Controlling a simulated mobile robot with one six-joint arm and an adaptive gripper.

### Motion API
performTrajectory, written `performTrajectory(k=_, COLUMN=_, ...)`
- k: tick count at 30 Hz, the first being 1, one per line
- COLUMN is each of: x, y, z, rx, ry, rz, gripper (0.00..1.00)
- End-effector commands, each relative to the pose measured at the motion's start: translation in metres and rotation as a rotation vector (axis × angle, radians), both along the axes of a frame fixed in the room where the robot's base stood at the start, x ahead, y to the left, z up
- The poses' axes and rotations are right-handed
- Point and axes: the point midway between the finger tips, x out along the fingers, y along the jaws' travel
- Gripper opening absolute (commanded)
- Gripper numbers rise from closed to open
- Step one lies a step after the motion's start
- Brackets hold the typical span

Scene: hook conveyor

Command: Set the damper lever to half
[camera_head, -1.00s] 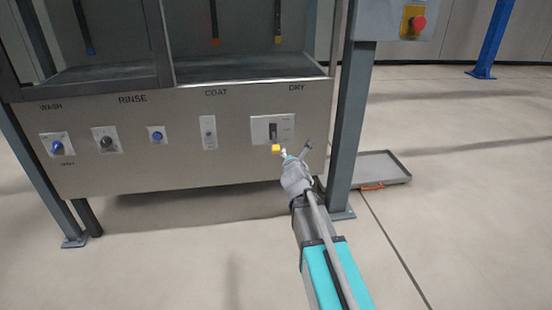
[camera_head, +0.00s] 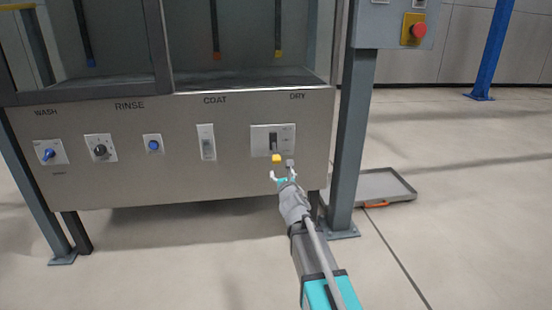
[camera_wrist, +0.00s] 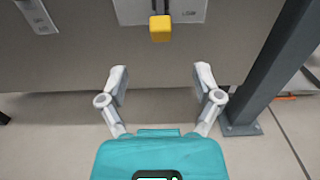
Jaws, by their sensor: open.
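The damper lever is a yellow block handle (camera_head: 277,158) on a dark slot in a pale plate (camera_head: 261,140) under the word DRY. The handle hangs at the plate's lower edge in the head view. In the wrist view the yellow handle (camera_wrist: 160,28) shows at the top middle, with the plate (camera_wrist: 130,10) behind it. My gripper (camera_head: 283,173) is just below the handle in the head view. In the wrist view my gripper (camera_wrist: 160,78) is open and empty, its fingers wide apart and the handle beyond and between them. They do not touch it.
Other controls line the panel: a blue WASH knob (camera_head: 48,154), a dark RINSE knob (camera_head: 100,149), a blue button (camera_head: 153,145) and a COAT switch (camera_head: 207,143). A grey post (camera_head: 348,140) stands right of the plate. A tray (camera_head: 375,186) lies on the floor.

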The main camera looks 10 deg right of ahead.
Motion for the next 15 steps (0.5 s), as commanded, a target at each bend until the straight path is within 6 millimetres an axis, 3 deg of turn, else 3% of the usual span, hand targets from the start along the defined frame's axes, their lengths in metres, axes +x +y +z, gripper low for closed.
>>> performTrajectory(k=8, x=0.008, y=0.000, z=0.000, rx=0.001, ry=0.001, rz=-0.001, gripper=0.83)
performTrajectory(k=15, x=0.034, y=0.000, z=0.000, rx=0.002, ry=0.001, rz=-0.001, gripper=0.83)
